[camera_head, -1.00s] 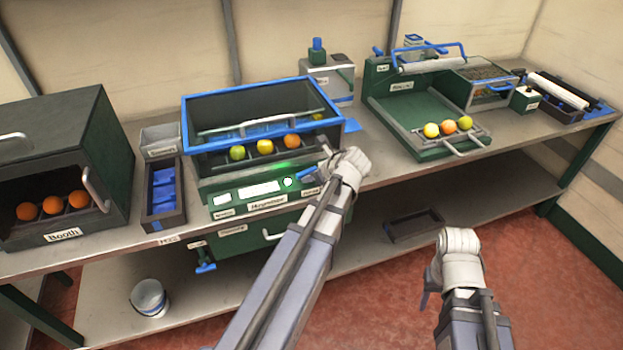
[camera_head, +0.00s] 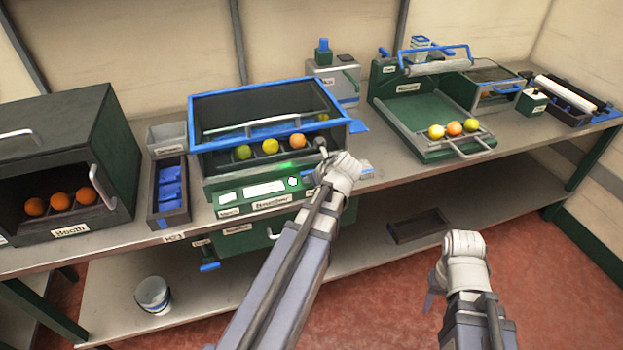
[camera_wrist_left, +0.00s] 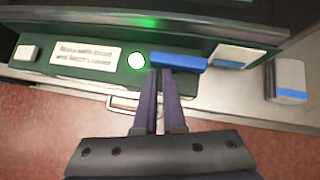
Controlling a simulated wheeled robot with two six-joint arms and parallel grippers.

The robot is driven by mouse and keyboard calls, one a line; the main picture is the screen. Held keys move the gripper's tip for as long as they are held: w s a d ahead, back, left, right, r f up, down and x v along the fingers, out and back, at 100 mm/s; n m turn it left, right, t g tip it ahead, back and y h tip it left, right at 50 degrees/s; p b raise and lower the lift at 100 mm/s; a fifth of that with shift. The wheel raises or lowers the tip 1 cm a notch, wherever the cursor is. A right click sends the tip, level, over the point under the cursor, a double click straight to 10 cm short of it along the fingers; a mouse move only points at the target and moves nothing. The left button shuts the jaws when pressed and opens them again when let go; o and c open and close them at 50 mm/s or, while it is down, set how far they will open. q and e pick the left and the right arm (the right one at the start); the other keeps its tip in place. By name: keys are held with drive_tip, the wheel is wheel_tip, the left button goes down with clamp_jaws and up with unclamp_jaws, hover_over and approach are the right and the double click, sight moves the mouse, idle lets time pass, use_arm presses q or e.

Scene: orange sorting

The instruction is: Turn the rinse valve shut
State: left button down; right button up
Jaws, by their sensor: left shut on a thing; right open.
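The rinse machine's green front panel (camera_head: 230,199) carries a white text plate (camera_wrist_left: 85,55), a lit round white button (camera_wrist_left: 136,61) and a blue valve handle (camera_wrist_left: 182,61). In the left wrist view the handle lies nearly level, right of the button. My left gripper (camera_wrist_left: 163,74) is shut on the handle near its left part. In the head view my left wrist hides most of the handle. A green light glows above the panel. My right gripper (camera_head: 432,298) is open and empty, in front of the bench at the right; its fingertips are small in view.
The machine's blue-framed hood (camera_head: 265,92) stands above three fruits. An open booth (camera_head: 65,150) with oranges is at the left, and a green tray station (camera_head: 425,105) at the right. A bucket (camera_head: 153,295) stands below the bench.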

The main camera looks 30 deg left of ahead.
use_arm(q)
drive_tip(key=shift+w+a+r, duration=0.15)
drive_tip(key=shift+w+a, duration=0.1)
drive_tip(key=shift+a, duration=0.15)
drive_tip(key=shift+w+d, duration=0.3)
drive_tip(key=shift+w, duration=0.2)
drive_tip(key=shift+s+d, duration=0.35)
drive_tip(key=shift+s, duration=0.05)
drive_tip(key=s+d, duration=0.2)
drive_tip(key=shift+s+d, duration=0.2)
drive_tip(key=shift+s, duration=0.15)
drive_tip(key=s+p+v, duration=0.1)
drive_tip(key=p+v, duration=0.6)
drive_tip(key=v, duration=0.3)
drive_tip(key=shift+s+a, duration=0.3)
drive_tip(key=shift+s, duration=0.1)
